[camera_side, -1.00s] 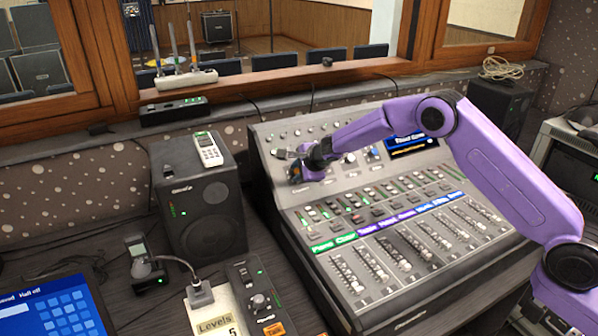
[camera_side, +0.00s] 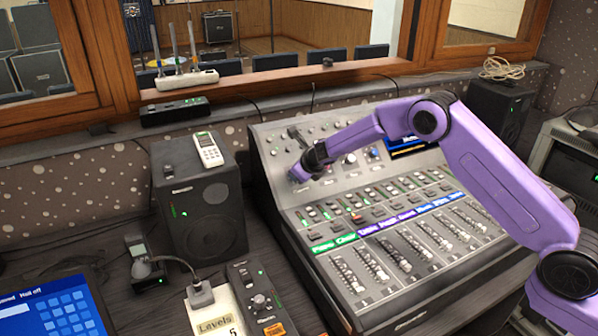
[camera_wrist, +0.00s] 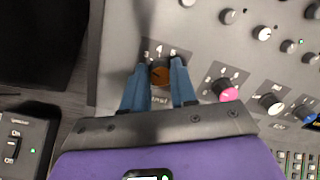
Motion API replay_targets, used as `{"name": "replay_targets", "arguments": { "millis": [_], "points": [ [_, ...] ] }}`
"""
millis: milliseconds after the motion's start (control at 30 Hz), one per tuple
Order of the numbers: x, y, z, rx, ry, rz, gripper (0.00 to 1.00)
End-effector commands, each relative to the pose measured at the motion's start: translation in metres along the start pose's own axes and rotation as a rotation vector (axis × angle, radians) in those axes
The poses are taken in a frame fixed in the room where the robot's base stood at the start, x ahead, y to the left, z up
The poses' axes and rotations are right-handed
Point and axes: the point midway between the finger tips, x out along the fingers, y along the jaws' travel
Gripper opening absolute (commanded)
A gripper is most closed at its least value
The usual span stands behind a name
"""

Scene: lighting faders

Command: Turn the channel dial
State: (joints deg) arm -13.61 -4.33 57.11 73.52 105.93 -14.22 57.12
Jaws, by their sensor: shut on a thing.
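The channel dial (camera_wrist: 159,73) is a dark knob with an orange-brown top, at the left end of a row of dials in the wrist view. Printed numbers surround it, and its label below is partly covered. My gripper (camera_wrist: 158,68) has its two blue fingers on either side of the dial, shut on it. In the side view my gripper (camera_side: 297,174) is at the upper left of the mixing console (camera_side: 262,150). There the dial is hidden by the gripper.
A pink-capped dial (camera_wrist: 228,93) and a white-capped dial (camera_wrist: 271,103) sit to the right of the fingers. Small knobs (camera_wrist: 228,16) lie above. A black speaker (camera_side: 205,215) stands left of the console. Fader rows (camera_side: 380,255) fill the console's front.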

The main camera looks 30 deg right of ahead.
Motion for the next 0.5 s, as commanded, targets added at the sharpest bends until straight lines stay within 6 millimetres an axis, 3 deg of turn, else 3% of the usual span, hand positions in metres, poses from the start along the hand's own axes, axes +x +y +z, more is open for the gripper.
{"name": "replay_targets", "arguments": {
  "millis": [500],
  "points": [
    [0.0, -0.0002, 0.0008, 0.227, 0.012, -0.018, 0.0]
  ]
}}
